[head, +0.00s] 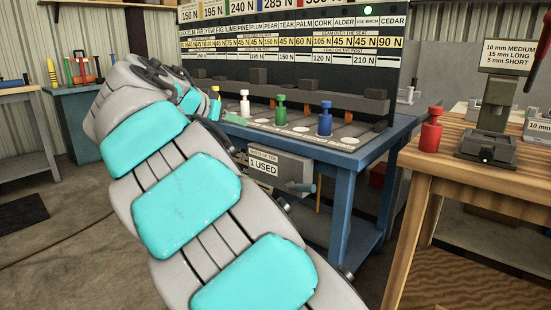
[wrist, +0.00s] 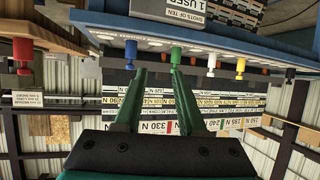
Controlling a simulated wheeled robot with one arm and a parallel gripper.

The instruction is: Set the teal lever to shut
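In the head view my arm hides most of the gripper, which is up and left of the handle.
Yellow (head: 215,101), white (head: 244,104), green (head: 281,109) and blue (head: 325,119) pegs stand on the blue bench (head: 372,152) below a force-chart board (head: 290,45). A wooden table (head: 440,168) with a red peg (head: 431,130) stands at right. Floor at left is clear.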

